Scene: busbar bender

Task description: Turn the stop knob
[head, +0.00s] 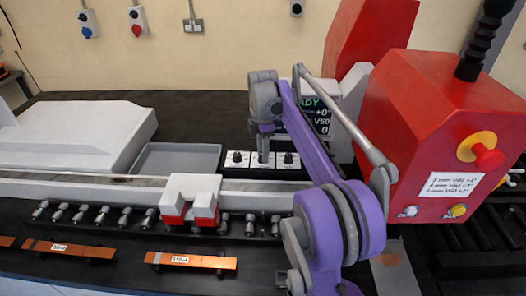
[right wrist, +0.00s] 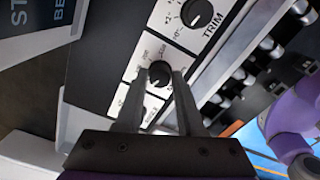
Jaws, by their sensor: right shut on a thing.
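A row of small white dial plates with black knobs stands on the dark bench, with a left knob (head: 237,157) and a right knob (head: 288,158). My right gripper (head: 262,157) reaches down over the middle plate and hides its knob in the head view. In the right wrist view, the right gripper (right wrist: 161,80) has its two fingers around a black knob (right wrist: 159,72) on a white scale plate. The plate's label is hidden, so I cannot read whether it says stop. The knob beside it (right wrist: 197,13) is marked TRIM. My left gripper is not in view.
A dark display (head: 320,115) stands behind the knobs, partly hidden by my purple arm. A red machine housing (head: 425,120) with a red mushroom button (head: 488,158) is at right. A grey tray (head: 178,160) and copper bars (head: 190,261) lie to the left.

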